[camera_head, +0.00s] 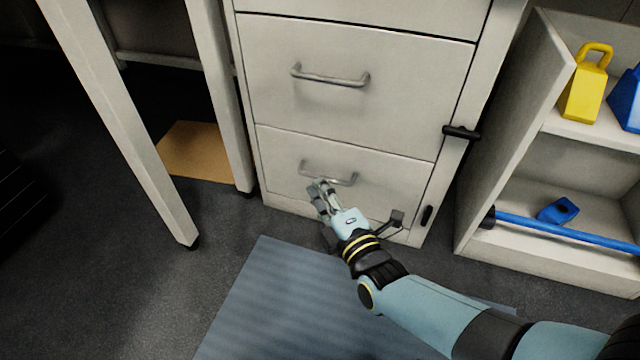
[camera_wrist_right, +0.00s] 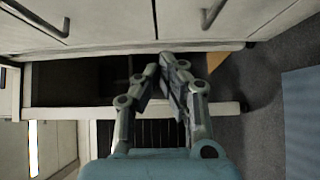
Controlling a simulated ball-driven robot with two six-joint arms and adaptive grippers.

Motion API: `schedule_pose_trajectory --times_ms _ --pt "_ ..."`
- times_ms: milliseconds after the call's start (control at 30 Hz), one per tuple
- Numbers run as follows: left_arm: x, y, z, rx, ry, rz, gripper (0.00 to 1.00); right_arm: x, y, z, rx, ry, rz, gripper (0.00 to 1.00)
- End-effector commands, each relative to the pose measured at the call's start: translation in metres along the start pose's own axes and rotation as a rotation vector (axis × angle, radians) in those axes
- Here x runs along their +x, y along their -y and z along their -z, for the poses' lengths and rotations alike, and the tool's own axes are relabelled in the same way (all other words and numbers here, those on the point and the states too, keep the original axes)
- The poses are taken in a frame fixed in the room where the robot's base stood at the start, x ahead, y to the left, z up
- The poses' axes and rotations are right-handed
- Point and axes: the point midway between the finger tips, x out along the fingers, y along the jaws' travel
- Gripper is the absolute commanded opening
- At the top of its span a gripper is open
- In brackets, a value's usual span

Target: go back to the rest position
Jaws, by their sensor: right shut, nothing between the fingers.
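My right gripper (camera_head: 319,186) is shut with nothing between its fingers. The lower drawer (camera_head: 290,145) looks closed in the pale cabinet. My left gripper is out of view.
The upper drawer (camera_head: 420,80) looks closed. An open shelf at right holds a yellow weight (camera_head: 585,92), a blue one (camera_head: 627,100) and a blue bar (camera_head: 570,230). A table leg (camera_head: 125,120) stands left. A blue-grey mat (camera_head: 270,300) covers the floor in front.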

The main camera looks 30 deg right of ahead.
Motion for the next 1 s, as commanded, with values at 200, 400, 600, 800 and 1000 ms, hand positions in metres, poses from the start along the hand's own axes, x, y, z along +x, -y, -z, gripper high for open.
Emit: schedule_pose_trajectory --times_ms 200,400,600,800,1000 --pt "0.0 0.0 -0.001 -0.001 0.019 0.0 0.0 -0.004 0.001 0.0 0.0 0.0 0.001 0.0" --pt "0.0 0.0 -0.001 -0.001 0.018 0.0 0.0 -0.04 0.023 -0.006 -0.011 -0.001 0.065 0.0" --pt "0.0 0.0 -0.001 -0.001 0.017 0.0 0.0 -0.16 0.03 -0.028 0.025 -0.032 0.222 0.0" --pt "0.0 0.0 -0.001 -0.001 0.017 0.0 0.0 -0.238 -0.015 -0.032 0.516 0.007 0.455 0.0" --pt "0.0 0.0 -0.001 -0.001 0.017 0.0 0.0 -0.246 -0.052 -0.029 0.914 0.124 0.555 0.0"
